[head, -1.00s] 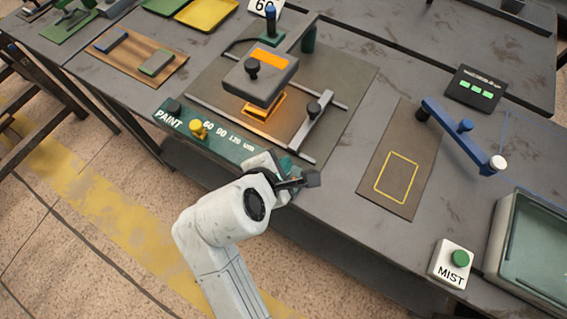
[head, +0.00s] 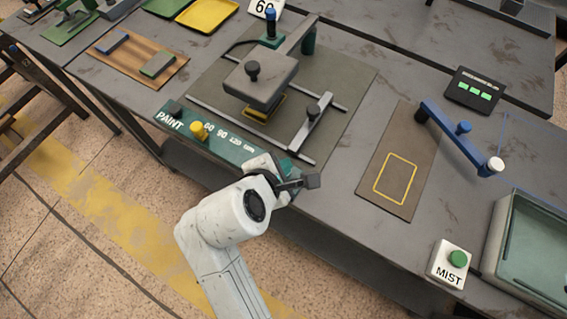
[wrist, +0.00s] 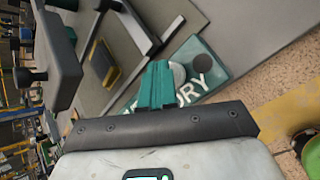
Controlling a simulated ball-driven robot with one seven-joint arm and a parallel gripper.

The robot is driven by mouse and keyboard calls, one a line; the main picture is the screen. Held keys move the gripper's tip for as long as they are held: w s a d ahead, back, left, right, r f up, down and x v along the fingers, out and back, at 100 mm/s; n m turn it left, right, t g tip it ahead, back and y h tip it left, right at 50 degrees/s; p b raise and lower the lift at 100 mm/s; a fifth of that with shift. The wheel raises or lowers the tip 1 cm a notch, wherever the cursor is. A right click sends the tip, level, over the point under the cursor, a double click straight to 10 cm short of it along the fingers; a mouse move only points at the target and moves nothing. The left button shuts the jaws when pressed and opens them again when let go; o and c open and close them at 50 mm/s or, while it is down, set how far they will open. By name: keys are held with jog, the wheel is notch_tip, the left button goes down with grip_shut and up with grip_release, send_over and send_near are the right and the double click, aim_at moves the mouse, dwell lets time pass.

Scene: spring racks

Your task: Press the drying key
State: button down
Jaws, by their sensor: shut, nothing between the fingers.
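The green panel (head: 225,147) runs along the table's front edge. Its right end is largely hidden by my arm in the head view. In the wrist view that end (wrist: 207,62) carries the white letters DRY, partly covered. A grey round key (wrist: 179,74) sits beside the lettering, partly hidden by my fingers, and a dark round spot (wrist: 224,76) lies to its right. My gripper (wrist: 159,68) is shut and empty, its teal fingers together over the panel right by the grey key. I cannot tell whether they touch it. The heater head (head: 260,80) shows no glow.
A yellow knob (head: 198,131) stands on the panel's left part. Metal rails and a black-knobbed slider (head: 314,112) lie behind my gripper. A blue arm (head: 455,135), a MIST button box (head: 451,264) and a glassy tray (head: 530,250) are to the right.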

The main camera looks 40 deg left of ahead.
jog(key=shift+r+p, duration=0.75)
jog(key=shift+p, duration=0.05)
notch_tip(320, 180, up, 5)
jog(key=p, duration=0.6)
dwell(0.7)
jog(key=w+d+f+m+g+h, duration=0.1)
jog(key=d+f+m, duration=0.2)
jog(key=d, duration=0.6)
jog(key=w+d+f+m+g+h+b, duration=0.1)
jog(key=w+d+f+m, duration=0.1)
jog(key=d+m, duration=0.5)
jog(key=w+d+f+m+g+h+b, duration=0.1)
jog(key=d+f+m, duration=0.3)
jog(key=d, duration=0.8)
jog(key=shift+w+m+h, duration=0.15)
jog(key=shift+m+h, duration=0.25)
jog(key=shift+h, duration=0.1)
jog(key=s+d+f+m+g+b, duration=0.2)
jog(key=s+d+f+m+g, duration=0.1)
jog(key=s+d+m, duration=1.2)
jog(key=d+m+g, duration=0.1)
jog(key=d, duration=0.3)
jog(key=shift+s+f+m+g+y, duration=0.2)
jog(key=shift+m+g+y, duration=0.1)
jog(key=shift+m+y, duration=0.1)
